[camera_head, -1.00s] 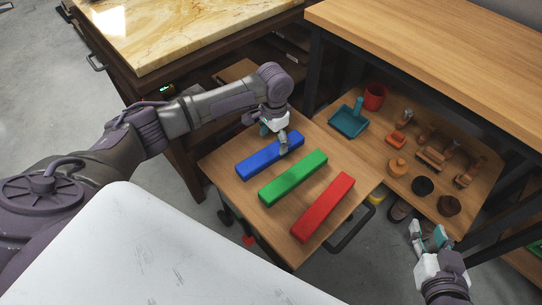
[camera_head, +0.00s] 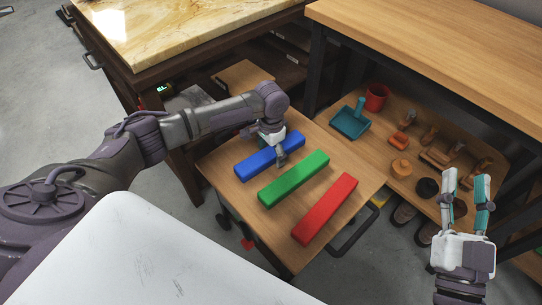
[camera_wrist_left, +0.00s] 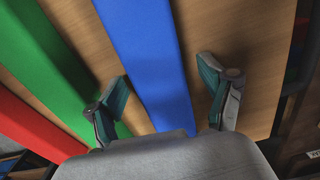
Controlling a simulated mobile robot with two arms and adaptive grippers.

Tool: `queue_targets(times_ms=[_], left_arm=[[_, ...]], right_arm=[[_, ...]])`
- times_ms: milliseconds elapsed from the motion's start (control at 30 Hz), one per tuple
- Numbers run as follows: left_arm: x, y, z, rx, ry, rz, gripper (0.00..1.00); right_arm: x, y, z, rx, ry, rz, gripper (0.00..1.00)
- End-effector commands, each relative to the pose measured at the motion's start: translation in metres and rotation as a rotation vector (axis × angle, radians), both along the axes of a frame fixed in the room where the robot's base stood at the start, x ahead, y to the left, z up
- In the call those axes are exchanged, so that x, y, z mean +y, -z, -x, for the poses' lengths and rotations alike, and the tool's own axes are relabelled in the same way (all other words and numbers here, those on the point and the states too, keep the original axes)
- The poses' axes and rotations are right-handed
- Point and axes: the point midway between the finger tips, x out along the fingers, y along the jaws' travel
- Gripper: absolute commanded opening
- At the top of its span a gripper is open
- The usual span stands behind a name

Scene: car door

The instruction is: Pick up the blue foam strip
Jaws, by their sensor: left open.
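The blue foam strip (camera_head: 258,160) lies flat on the wooden board, left of the green and red strips, in the head view. My left gripper (camera_head: 277,157) is over its right half, pointing down. In the left wrist view the blue strip (camera_wrist_left: 155,65) runs between the two open fingers of my left gripper (camera_wrist_left: 163,97), one finger on each side; I cannot tell if either touches it. My right gripper (camera_head: 467,190) is open and empty at the lower right, away from the strips.
The green strip (camera_head: 293,178) lies close beside the blue one, and the red strip (camera_head: 325,208) lies further right. A teal dustpan (camera_head: 349,123), a red cup (camera_head: 376,97) and several small wooden items stand on the shelf at right.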

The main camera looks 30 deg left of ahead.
Motion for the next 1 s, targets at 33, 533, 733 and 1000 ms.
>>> queue_targets(times_ms=[33, 533, 733, 1000], left_arm=[[-0.0001, 0.0010, 0.0000, 0.000, 0.000, 0.000, 0.81], [-0.0002, 0.0008, 0.0001, 0.000, 0.000, 0.000, 0.33], [-0.0001, 0.0007, 0.0000, 0.000, 0.000, 0.000, 0.22], [0.0000, -0.0036, 0.0000, 0.000, 0.000, 0.000, 0.22]], right_arm=[[0.0002, -0.0014, 0.0005, -0.008, 0.000, -0.003, 0.40], [0.0001, -0.0020, 0.0005, -0.010, 0.000, -0.003, 0.40], [0.0000, -0.0020, 0.0004, -0.010, 0.000, -0.003, 0.40], [0.0001, 0.0011, -0.0014, 0.018, 0.001, 0.004, 0.40]])
